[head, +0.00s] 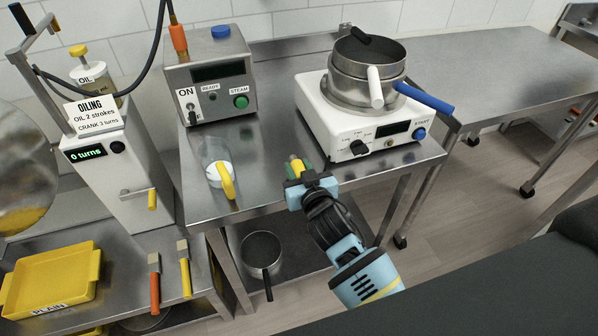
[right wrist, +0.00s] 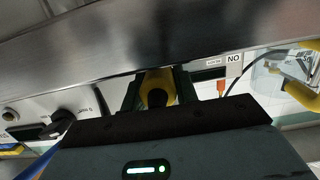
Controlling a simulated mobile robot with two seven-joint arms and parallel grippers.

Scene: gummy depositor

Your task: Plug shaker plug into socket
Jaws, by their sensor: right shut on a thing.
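My right gripper (head: 297,180) is at the front edge of the steel table, between the steam box and the white shaker base. It is shut on a yellow plug (head: 295,163), whose yellow end sticks up past the fingers. In the right wrist view the yellow plug (right wrist: 157,88) sits between the dark green fingers, just by the steel edge. The plug's front end is hidden there. The white shaker base (head: 341,128) stands to the right of the gripper, apart from it. I cannot make out a socket clearly. My left gripper is not in view.
Steel pans (head: 367,68) with white and blue handles sit on the shaker base. The steam box (head: 209,80) stands back left. A clear jug with a yellow handle (head: 229,181) stands left of the gripper. A pot (head: 262,252) is on the lower shelf.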

